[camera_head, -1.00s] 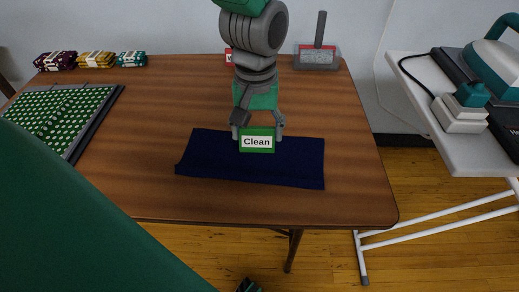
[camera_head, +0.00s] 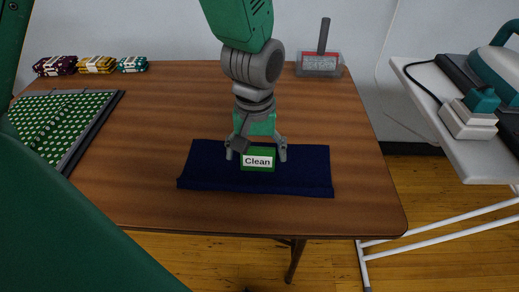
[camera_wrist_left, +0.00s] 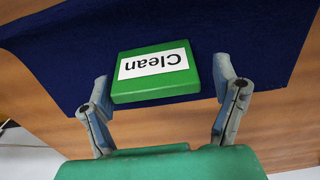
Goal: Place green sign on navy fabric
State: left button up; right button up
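The green sign (camera_head: 257,159), labelled "Clean", is on the navy fabric (camera_head: 305,172), near the middle of the table. My left gripper (camera_head: 256,155) is over the fabric with its fingers spread on either side of the sign. In the left wrist view, the sign (camera_wrist_left: 155,72) lies between the open fingers (camera_wrist_left: 163,80), its label upside down. A clear gap shows at the right finger, and the left fingertip is very close to the sign's edge. The fabric (camera_wrist_left: 70,50) spreads around and beyond the sign. My right gripper is not in view.
On the wooden table (camera_head: 160,115) are a green dotted board (camera_head: 60,120) at left, folded fabric bundles (camera_head: 97,65) at back left, and a clear bin with a red label (camera_head: 319,62) at back right. An ironing board (camera_head: 450,140) stands at right. The table's right side is clear.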

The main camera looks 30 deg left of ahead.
aim_at(258, 147)
pick_arm(q)
jog(key=shift+a, duration=0.2)
jog(key=shift+r, duration=0.15)
jog(key=r, duration=0.2)
jog(key=r+p, duration=0.1)
jog(key=r, duration=0.1)
jog(key=r+p, duration=0.1)
jog(key=r, duration=0.1)
jog(key=shift+d+r, duration=0.25)
jog(key=shift+d, duration=0.15)
notch_tip(258, 147, up, 6)
jog(key=p, duration=0.2)
jog(key=shift+a+p, duration=0.3)
jog(key=shift+d, duration=0.2)
